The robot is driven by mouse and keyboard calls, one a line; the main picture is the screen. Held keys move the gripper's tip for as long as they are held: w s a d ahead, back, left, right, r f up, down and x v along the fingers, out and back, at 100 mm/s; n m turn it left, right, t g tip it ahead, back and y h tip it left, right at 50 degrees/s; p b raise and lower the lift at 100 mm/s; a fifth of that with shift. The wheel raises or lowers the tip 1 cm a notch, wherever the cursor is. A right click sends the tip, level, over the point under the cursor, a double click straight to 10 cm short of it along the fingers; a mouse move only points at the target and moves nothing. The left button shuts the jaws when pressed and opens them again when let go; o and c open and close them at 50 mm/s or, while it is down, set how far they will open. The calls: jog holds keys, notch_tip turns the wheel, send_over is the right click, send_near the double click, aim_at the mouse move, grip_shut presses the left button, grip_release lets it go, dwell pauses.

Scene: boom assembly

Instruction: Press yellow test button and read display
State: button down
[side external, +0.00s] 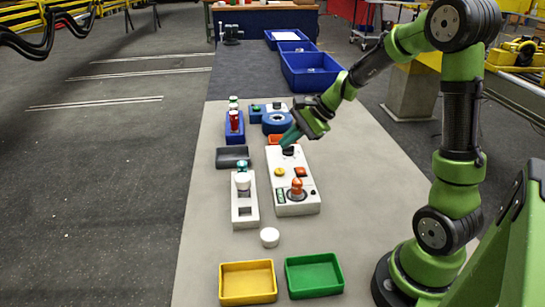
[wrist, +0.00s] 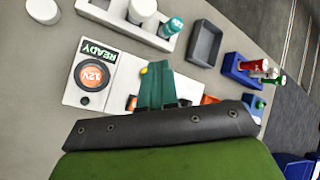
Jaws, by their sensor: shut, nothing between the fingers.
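The white test box (side external: 308,208) lies on the grey table. Its yellow button (side external: 279,172) sits left of a red square button (side external: 300,172). In the wrist view the yellow button (wrist: 143,71) is partly hidden by my fingers. The display (wrist: 97,50) is green and reads READY. Near it an orange round piece (wrist: 92,76) reads 12V; it also stands on the box in the side view (side external: 296,188). My gripper (side external: 286,144) is shut and empty, with teal fingers pointing down over the box's far end, near a black round part. Contact cannot be told.
A white cap (side external: 270,237), a yellow tray (side external: 247,299) and a green tray (side external: 314,291) lie nearer. A grey tray (side external: 232,163), blue rack (side external: 235,137) and blue bins (side external: 311,86) stand farther back.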

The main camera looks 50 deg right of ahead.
aim_at(283, 171)
jog(key=shift+w+d+r+m+t, duration=0.25)
jog(key=shift+w+d+r+m, duration=0.1)
jog(key=shift+w+m, duration=0.25)
jog(key=shift+w+d+r+m+t, duration=0.2)
jog(key=shift+w+r+m+t, duration=0.1)
jog(key=shift+w+m, duration=0.3)
jog(key=shift+f, duration=4.45)
jog(key=shift+f, duration=0.1)
jog(key=shift+f, duration=0.3)
jog(key=shift+f, duration=0.5)
jog(key=shift+r, duration=0.95)
